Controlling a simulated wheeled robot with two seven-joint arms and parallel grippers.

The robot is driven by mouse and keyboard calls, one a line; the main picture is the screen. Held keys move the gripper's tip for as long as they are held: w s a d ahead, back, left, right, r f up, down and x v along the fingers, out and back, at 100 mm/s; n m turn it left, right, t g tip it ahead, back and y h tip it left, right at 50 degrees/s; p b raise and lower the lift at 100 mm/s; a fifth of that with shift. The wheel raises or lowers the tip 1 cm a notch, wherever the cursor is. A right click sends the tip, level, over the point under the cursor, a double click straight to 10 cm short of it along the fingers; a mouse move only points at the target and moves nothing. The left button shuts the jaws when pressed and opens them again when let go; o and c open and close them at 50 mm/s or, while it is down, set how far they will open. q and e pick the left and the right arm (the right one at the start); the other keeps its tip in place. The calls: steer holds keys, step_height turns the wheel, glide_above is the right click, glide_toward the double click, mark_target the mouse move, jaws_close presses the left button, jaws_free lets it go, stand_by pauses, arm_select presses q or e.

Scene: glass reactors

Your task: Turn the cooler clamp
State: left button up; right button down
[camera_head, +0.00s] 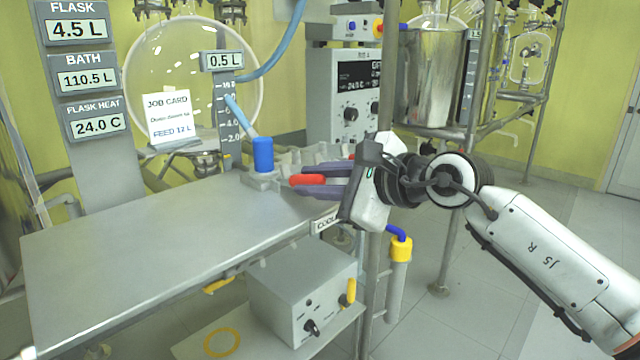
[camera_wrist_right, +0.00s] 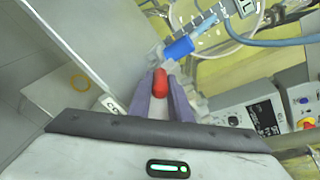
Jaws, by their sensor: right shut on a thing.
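The cooler clamp's red handle (camera_head: 307,180) lies at the right end of the grey metal bench, beside a label plate that is partly hidden and reads "COOL". My right gripper (camera_head: 318,182) reaches in from the right, its two fingers closed around the red handle. In the right wrist view the red handle (camera_wrist_right: 160,83) sits between the fingertips (camera_wrist_right: 160,95). The gripper covers part of the clamp body. My left gripper is not in view.
A blue-capped fitting (camera_head: 263,155) stands just left of the red handle. The grey bench top (camera_head: 150,240) is clear. A control box (camera_head: 305,290) sits on a shelf below. A metal vessel (camera_head: 433,75) and its frame stand behind my right arm.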

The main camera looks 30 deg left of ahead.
steer(key=shift+r, duration=0.15)
steer(key=c, duration=1.6)
jaws_free()
steer(key=shift+a, duration=0.1)
steer(key=shift+c, duration=0.2)
